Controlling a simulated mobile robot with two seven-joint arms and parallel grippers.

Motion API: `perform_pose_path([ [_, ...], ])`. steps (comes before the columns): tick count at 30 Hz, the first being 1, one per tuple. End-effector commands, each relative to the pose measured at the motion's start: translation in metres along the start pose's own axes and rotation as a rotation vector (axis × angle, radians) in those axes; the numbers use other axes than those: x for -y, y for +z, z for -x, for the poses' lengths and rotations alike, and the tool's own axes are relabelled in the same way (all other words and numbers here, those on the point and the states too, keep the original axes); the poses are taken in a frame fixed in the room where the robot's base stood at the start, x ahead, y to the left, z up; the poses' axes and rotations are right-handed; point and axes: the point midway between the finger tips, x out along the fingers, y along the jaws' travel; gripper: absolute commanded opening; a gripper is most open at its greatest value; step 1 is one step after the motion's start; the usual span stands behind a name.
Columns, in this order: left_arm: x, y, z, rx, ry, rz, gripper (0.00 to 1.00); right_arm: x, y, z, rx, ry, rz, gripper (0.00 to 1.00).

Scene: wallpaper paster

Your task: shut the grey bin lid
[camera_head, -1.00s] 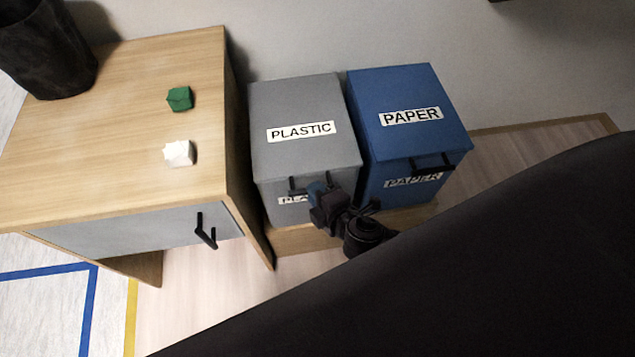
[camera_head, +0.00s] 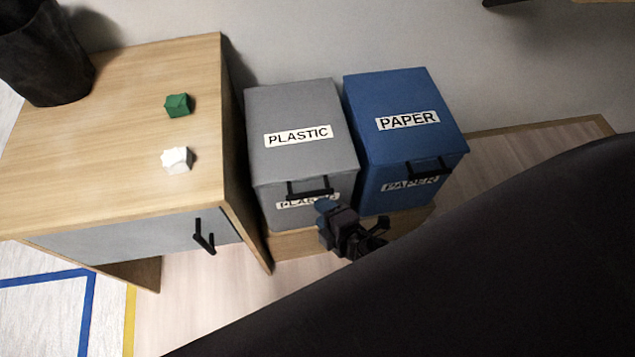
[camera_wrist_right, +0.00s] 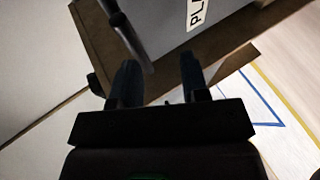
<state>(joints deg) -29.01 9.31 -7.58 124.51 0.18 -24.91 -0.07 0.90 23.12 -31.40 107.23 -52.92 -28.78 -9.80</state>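The grey bin (camera_head: 345,207) labelled PLASTIC stands beside the wooden cabinet. Its grey lid (camera_head: 300,105) lies flat on top and looks shut. The lid's black handle (camera_head: 310,189) is on the front edge, with nothing on it. My right gripper (camera_head: 325,209) is in front of the bin, just below and right of the handle, and apart from it. In the right wrist view, its two dark fingers (camera_wrist_right: 158,85) stand apart with nothing between them, and the handle (camera_wrist_right: 124,30) shows ahead of them. My left gripper is not in view.
A blue PAPER bin (camera_head: 400,95) stands right of the grey bin on a low wooden base (camera_head: 296,243). A wooden cabinet (camera_head: 90,140) on the left carries a green crumpled piece (camera_head: 178,105), a white one (camera_head: 177,160) and a dark container (camera_head: 45,55). My dark arm covers the lower right.

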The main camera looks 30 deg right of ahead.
Motion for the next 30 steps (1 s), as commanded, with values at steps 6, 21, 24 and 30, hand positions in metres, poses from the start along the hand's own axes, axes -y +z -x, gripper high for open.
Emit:
perform_pose_path([
  [6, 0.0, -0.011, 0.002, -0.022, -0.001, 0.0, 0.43, -0.005, -0.001, 0.037, -0.001, 0.009, -0.002, 0.42],
  [21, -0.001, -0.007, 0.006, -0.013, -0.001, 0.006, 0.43, -0.006, -0.002, 0.072, -0.005, 0.014, 0.001, 0.42],
  [24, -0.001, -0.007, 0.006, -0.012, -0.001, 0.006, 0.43, -0.006, -0.002, 0.072, -0.005, 0.014, 0.001, 0.42],
  [30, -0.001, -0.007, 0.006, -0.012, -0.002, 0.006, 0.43, -0.006, -0.002, 0.072, -0.005, 0.015, 0.001, 0.42],
])
